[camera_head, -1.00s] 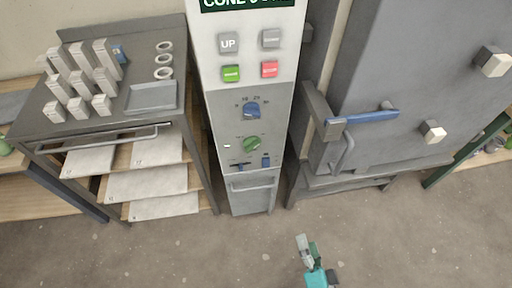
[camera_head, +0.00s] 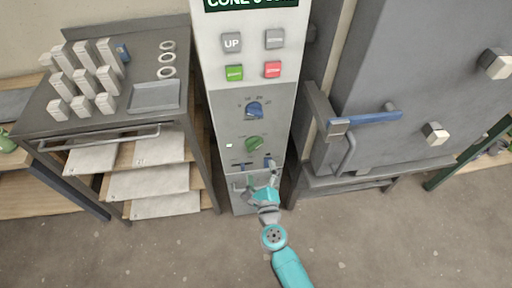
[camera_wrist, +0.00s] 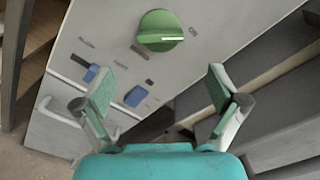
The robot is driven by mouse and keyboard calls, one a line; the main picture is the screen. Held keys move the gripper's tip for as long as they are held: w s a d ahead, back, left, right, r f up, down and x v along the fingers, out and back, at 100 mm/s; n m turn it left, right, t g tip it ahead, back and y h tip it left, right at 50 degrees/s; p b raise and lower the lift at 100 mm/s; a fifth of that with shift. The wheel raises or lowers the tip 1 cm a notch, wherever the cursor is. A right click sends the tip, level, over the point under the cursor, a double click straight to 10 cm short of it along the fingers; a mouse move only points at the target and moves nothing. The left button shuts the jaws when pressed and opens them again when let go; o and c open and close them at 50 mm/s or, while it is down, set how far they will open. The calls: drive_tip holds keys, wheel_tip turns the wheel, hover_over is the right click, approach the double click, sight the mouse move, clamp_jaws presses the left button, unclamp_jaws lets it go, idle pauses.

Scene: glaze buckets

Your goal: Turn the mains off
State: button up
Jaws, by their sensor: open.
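A grey control panel (camera_head: 222,120) stands in the middle of the head view. Its green rotary knob (camera_head: 254,143) also shows in the wrist view (camera_wrist: 160,31), its white line pointing right toward "ON". Below the knob are two small blue switches, left (camera_wrist: 91,73) and right (camera_wrist: 135,96); their labels are too small to read surely. The right blue switch also shows in the head view (camera_head: 268,162). My gripper (camera_head: 262,181) is open and empty in front of the panel's lower part. In the wrist view its fingers (camera_wrist: 161,85) flank the right switch, apart from the knob.
A blue dial (camera_head: 254,111) and push buttons, including red (camera_head: 272,69) and green (camera_head: 234,73), sit higher on the panel. A bar handle (camera_head: 240,183) is low on it. A kiln with a blue-handled latch (camera_head: 365,118) stands right, a shelf rack (camera_head: 150,33) left. The front floor is clear.

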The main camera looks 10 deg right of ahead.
sight(256, 148)
drive_tip(key=w, duration=1)
drive_tip(key=c, duration=1.1)
